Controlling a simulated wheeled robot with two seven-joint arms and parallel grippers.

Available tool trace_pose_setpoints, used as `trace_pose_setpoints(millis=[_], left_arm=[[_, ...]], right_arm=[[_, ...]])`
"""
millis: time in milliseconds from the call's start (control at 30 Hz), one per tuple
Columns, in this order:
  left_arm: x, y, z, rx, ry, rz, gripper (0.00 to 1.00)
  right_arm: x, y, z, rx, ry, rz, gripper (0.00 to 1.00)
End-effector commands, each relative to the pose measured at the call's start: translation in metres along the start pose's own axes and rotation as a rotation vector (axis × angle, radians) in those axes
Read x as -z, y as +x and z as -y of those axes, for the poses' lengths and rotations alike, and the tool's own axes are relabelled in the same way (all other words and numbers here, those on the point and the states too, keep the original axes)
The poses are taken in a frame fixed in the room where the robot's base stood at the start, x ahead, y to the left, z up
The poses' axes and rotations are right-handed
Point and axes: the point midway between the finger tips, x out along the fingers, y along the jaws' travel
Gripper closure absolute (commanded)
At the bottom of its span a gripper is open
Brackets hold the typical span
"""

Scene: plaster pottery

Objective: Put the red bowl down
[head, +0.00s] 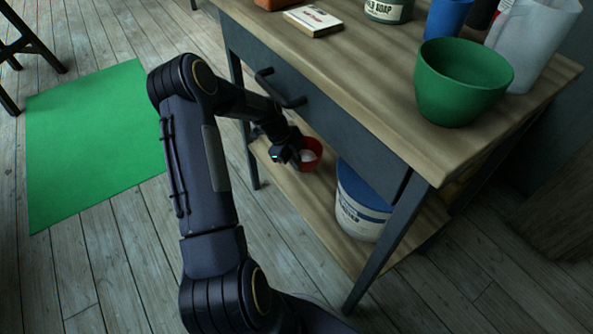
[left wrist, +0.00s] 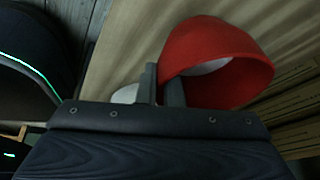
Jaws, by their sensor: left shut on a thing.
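The red bowl (head: 314,147) is at the lower shelf of the wooden table, under the drawer side. My left gripper (head: 297,150) reaches in below the tabletop and is shut on the bowl's rim. In the left wrist view the red bowl (left wrist: 235,45) sits tilted in the picture, its wall between the two fingers (left wrist: 161,82). Something pale shows inside the bowl. I cannot tell whether the bowl's base touches the shelf (head: 325,220). My right gripper is not in view.
A white bucket with a blue band (head: 362,205) stands on the shelf right of the bowl. A green bowl (head: 460,85) stands on the tabletop. A green mat (head: 95,140) lies on the floor.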

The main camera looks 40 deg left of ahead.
Motion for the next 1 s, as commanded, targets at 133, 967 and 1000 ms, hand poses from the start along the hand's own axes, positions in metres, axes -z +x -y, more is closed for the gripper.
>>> trace_pose_setpoints(millis=[133, 967, 1000], left_arm=[[-0.006, 0.007, 0.005, 0.001, 0.001, 0.000, 1.00], [-0.019, 0.036, 0.001, 0.001, 0.000, 0.001, 0.71], [-0.019, 0.036, 0.001, 0.001, 0.000, 0.001, 0.71]], right_arm=[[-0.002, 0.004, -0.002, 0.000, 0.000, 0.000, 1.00], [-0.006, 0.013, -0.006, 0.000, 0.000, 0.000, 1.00], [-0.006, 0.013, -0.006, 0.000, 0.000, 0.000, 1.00]])
